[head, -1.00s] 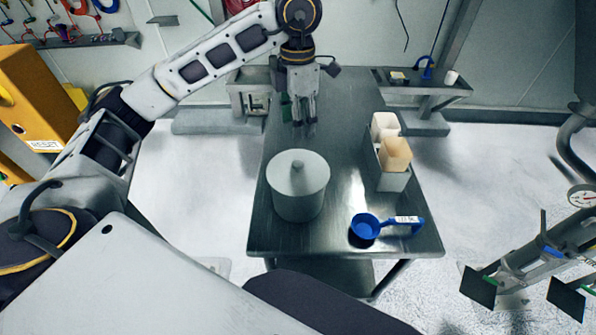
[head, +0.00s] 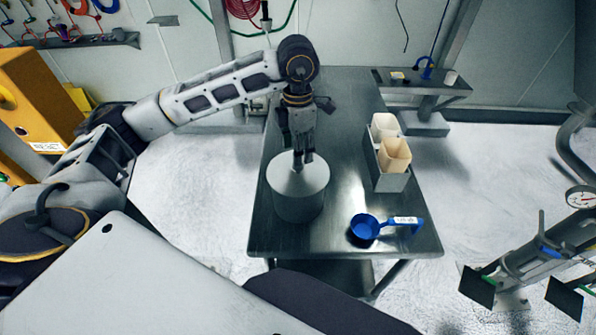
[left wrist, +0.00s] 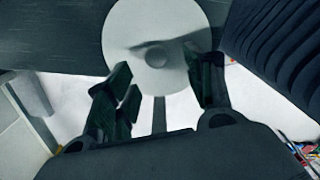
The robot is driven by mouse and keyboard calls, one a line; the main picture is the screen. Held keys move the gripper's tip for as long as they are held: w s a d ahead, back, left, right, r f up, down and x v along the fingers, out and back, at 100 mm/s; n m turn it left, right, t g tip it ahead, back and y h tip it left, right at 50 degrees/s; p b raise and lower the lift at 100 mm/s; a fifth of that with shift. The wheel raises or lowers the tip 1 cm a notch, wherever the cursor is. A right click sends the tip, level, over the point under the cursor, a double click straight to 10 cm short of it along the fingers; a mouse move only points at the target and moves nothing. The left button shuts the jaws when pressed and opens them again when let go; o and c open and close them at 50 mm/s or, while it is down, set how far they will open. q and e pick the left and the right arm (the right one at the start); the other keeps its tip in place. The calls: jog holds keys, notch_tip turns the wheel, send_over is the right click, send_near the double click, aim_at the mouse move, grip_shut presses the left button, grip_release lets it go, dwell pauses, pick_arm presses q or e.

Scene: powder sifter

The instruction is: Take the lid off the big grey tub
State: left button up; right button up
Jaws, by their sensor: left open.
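The big grey tub (head: 298,207) stands upright on the near left part of the metal table. Its round pale lid (head: 312,178) is on it. My left gripper (head: 303,160) points down over the lid, its fingertips by the central knob and hiding it in the head view. In the left wrist view the lid (left wrist: 135,35) and its small round knob (left wrist: 157,58) lie beyond the spread dark fingers (left wrist: 158,70). The gripper is open and holds nothing. I cannot tell whether the fingertips touch the lid. My right gripper is not in view.
A blue scoop (head: 364,227) lies on the table (head: 340,200) right of the tub. A grey holder (head: 391,182) with cream containers (head: 395,155) stands farther right. An orange cabinet (head: 35,95) is at the left. Fixed-looking metal equipment (head: 535,262) stands at lower right.

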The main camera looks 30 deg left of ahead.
pick_arm(q)
jog(key=shift+f, duration=0.25)
jog(key=shift+f, duration=0.1)
jog(key=shift+w+a+f+p, duration=0.15)
jog(key=shift+f+p, duration=0.3)
jog(key=shift+f, duration=0.6)
jog(key=shift+w+d+f+p, duration=0.1)
jog(key=shift+f+p, duration=0.35)
jog(key=shift+f, duration=1)
jog(key=c, duration=1.1)
jog(key=shift+r, duration=0.15)
notch_tip(320, 180, up, 10)
jog(key=b, duration=0.2)
